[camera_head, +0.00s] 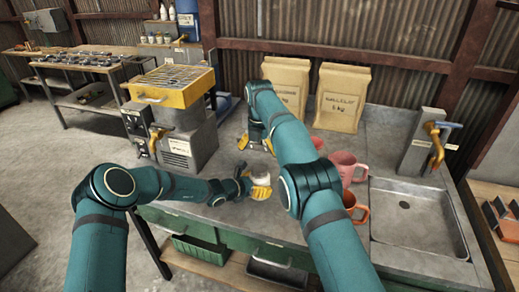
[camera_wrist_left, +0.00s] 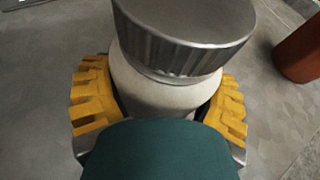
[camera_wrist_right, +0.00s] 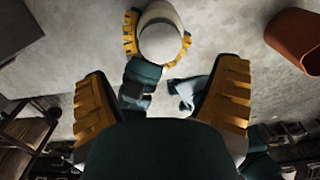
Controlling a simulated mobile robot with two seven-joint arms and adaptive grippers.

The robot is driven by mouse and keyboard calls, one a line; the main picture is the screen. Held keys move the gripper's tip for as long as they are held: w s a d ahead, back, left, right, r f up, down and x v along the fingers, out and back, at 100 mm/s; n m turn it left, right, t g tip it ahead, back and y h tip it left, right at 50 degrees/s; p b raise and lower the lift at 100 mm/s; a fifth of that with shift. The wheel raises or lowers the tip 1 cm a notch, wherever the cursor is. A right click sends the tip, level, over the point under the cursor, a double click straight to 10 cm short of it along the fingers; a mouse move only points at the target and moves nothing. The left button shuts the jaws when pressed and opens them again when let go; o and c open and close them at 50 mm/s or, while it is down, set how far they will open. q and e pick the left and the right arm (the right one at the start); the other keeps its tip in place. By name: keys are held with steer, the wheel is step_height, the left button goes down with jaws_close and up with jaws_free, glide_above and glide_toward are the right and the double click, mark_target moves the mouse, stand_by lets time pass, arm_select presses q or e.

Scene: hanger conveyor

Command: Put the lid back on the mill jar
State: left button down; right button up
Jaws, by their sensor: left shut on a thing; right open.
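The pale mill jar (camera_head: 262,180) is upright at the counter's front, held in my left gripper (camera_head: 256,189). In the left wrist view the yellow fingers clasp the jar's pale body (camera_wrist_left: 160,96) from both sides. A grey metal lid with a ribbed side (camera_wrist_left: 185,38) sits on top of the jar; whether it is fully seated I cannot tell. My right gripper (camera_head: 256,143) is open and empty, behind the jar in the head view. In the right wrist view its spread fingers (camera_wrist_right: 165,95) are apart from the jar's round top (camera_wrist_right: 160,42).
Several reddish mugs (camera_head: 346,165) stand right of my right arm, before the sink (camera_head: 420,235). Two paper bags (camera_head: 338,97) stand against the wall. A machine with a yellow tray (camera_head: 172,92) stands left. The counter between machine and jar looks clear.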

mark_target(259, 167)
steer(key=shift+f, duration=3.95)
steer(key=c, duration=1.3)
steer(key=m, duration=0.4)
steer(key=shift+m, duration=0.4)
steer(key=m, duration=1.4)
steer(key=shift+m, duration=0.4)
